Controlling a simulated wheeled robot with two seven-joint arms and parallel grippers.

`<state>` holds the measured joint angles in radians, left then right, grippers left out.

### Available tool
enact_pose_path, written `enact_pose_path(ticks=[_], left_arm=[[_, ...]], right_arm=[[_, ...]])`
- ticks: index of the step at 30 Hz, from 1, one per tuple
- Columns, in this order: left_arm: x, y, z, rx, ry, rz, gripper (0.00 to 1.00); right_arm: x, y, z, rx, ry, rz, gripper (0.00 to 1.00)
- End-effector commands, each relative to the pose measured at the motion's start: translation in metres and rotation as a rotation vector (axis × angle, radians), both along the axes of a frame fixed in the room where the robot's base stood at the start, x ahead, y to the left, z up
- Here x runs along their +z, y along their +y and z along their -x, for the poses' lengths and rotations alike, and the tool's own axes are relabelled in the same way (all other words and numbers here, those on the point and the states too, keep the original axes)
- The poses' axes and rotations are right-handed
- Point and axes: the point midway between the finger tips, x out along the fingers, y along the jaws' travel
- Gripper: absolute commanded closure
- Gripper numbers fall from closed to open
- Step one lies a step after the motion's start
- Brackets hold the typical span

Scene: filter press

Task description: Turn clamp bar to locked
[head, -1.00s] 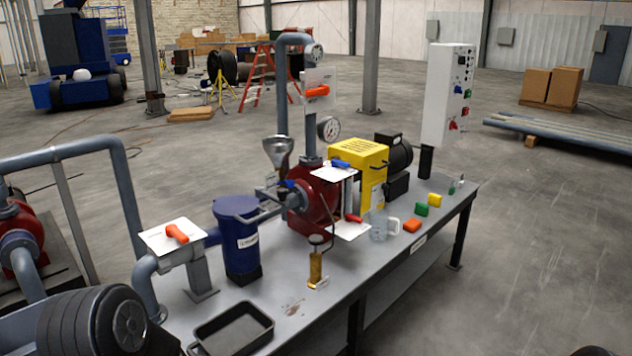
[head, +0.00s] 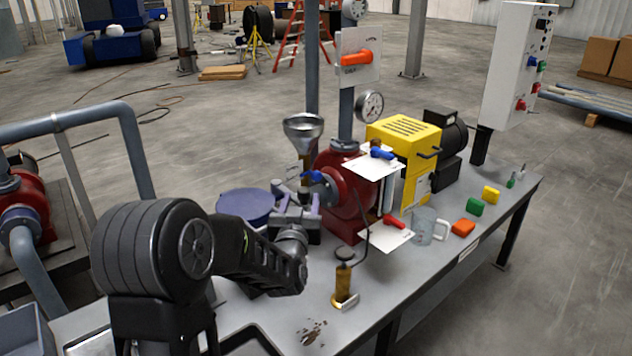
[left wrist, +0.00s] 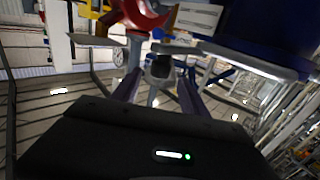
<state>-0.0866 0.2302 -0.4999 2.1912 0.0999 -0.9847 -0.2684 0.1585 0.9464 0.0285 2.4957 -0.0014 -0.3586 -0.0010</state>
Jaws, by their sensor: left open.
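The blue filter vessel (head: 245,207) stands on the bench with its round lid on top; my left arm hides its lower part. In the left wrist view the vessel (left wrist: 268,28) shows at the upper right, tilted by the camera. What looks like the clamp bar's dark end (left wrist: 160,67) shows between my finger lines, apparently beyond or between the tips. In the head view the bar is mostly hidden by my gripper. My left gripper (head: 294,192) is open at the lid's right side, fingers pointing away. I cannot tell whether it touches the bar. My right gripper is not in view.
Right of my gripper are a red pump (head: 347,203), a steel funnel (head: 303,130) and white label plates (head: 376,166). A brass-coloured cylinder (head: 344,283) stands in front. The bench front is partly clear.

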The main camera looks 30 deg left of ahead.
Motion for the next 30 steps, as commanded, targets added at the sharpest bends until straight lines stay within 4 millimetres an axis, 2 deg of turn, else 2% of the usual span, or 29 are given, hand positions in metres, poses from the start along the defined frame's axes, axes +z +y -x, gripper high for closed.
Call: enact_pose_path(ticks=[11,14,24,30], left_arm=[[0.000,0.002,-0.004,-0.001,0.002,-0.001,0.48],[0.000,0.006,-0.012,-0.002,0.004,-0.001,0.48],[0.000,0.030,-0.057,-0.002,0.004,0.000,0.48],[-0.001,0.036,-0.069,-0.002,0.004,0.001,0.48]], right_arm=[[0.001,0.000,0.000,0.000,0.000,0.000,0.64],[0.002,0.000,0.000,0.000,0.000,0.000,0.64],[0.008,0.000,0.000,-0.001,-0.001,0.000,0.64],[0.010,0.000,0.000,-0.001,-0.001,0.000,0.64]])
